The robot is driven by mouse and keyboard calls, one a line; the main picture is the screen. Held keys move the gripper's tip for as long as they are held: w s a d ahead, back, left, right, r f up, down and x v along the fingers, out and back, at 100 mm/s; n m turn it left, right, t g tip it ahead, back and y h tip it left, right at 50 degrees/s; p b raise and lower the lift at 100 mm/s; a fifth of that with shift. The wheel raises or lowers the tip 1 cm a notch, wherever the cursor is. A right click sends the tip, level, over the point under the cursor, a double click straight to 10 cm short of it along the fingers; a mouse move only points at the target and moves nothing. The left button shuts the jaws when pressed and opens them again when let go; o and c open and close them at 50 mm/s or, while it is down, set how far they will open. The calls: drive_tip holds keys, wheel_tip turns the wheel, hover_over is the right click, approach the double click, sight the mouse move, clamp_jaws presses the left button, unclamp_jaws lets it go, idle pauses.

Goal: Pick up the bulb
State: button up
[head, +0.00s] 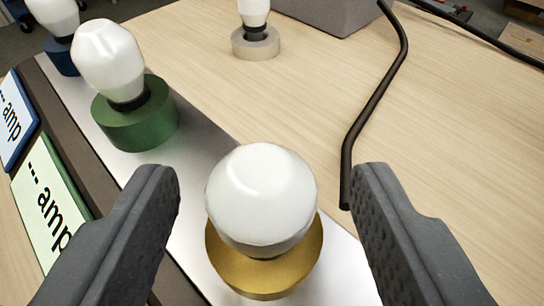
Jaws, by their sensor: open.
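A white bulb (261,195) stands upright in a round yellow base (263,274) at the bottom centre of the head view. My gripper (265,200) is open, with one dark finger to the left of this bulb and one to the right. A gap shows on each side, and neither finger appears to touch it. A second white bulb (109,60) stands a little tilted in a green base (142,124) farther back on the left. A third bulb (54,14) sits in a blue base (62,56) at the top left.
Another bulb (254,10), cut off at the top, stands in a pale base (256,47). A metal strip (206,146) carries the coloured bases. A green label (48,205) and a blue label (15,122) line its left. A grey box (335,12) is behind.

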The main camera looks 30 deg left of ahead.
sight(259, 168)
drive_tip(key=shift+x, duration=0.9)
drive_tip(key=c, duration=1)
drive_tip(key=shift+r, duration=0.1)
drive_tip(key=shift+r, duration=0.55)
wheel_tip(259, 168, up, 3)
drive_tip(key=shift+f+p, duration=0.2)
drive_tip(key=shift+p, duration=0.65)
drive_tip(key=s+a, duration=0.1)
drive_tip(key=s, duration=0.4)
drive_tip(key=s+a, duration=0.2)
drive_tip(key=s, duration=0.3)
drive_tip(key=s+a+r, duration=0.1)
drive_tip(key=s+a, duration=0.1)
drive_tip(key=s, duration=0.3)
drive_tip(key=shift+s, duration=0.15)
